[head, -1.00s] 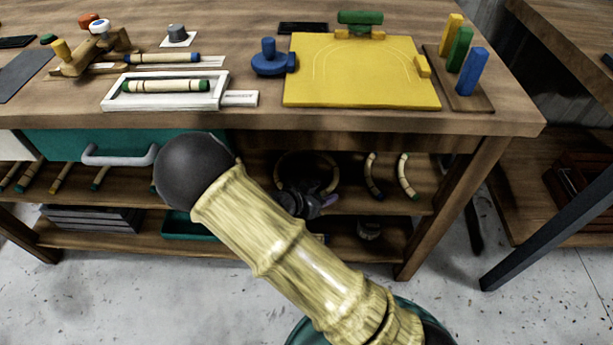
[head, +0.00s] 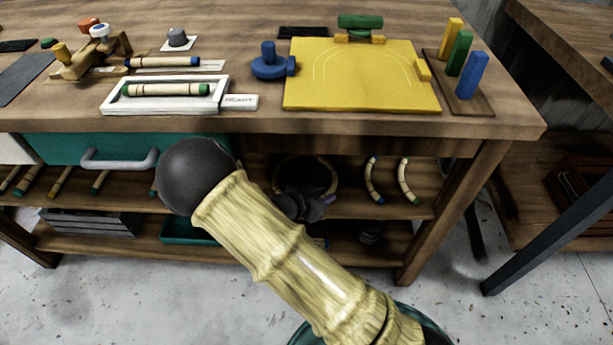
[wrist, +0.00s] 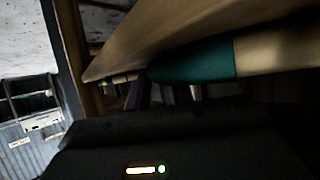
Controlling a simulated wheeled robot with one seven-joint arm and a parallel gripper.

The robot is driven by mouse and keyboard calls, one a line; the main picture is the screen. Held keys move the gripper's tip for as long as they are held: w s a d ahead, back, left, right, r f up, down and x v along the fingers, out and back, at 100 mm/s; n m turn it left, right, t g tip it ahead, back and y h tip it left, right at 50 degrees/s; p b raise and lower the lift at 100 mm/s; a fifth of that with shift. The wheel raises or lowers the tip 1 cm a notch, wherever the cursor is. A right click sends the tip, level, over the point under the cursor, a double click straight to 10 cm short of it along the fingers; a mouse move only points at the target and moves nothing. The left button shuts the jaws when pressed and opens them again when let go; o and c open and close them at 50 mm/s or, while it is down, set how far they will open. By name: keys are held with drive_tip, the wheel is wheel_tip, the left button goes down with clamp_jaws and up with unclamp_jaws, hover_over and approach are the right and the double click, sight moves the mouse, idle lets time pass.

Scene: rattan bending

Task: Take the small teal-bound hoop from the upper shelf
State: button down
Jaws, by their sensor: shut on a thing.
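The small hoop is a pale rattan ring (head: 328,168) on the upper shelf under the bench, partly hidden by my arm and gripper in the head view. In the wrist view its teal binding (wrist: 195,62) and a bare pale stretch (wrist: 272,52) show very close, above the dark gripper body. My gripper (head: 301,205) is at the lower part of the hoop, shut on it. The exact contact between fingers and hoop is hidden.
Two curved rattan pieces (head: 373,181) (head: 408,181) lie right of the hoop on the upper shelf (head: 350,207). The bench top (head: 270,117) overhangs it closely. A table leg (head: 456,205) stands at right, a teal drawer (head: 60,147) at left.

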drive_tip(key=shift+r, duration=0.1)
wheel_tip(320, 180, up, 10)
drive_tip(key=p, duration=0.5)
idle(0.6)
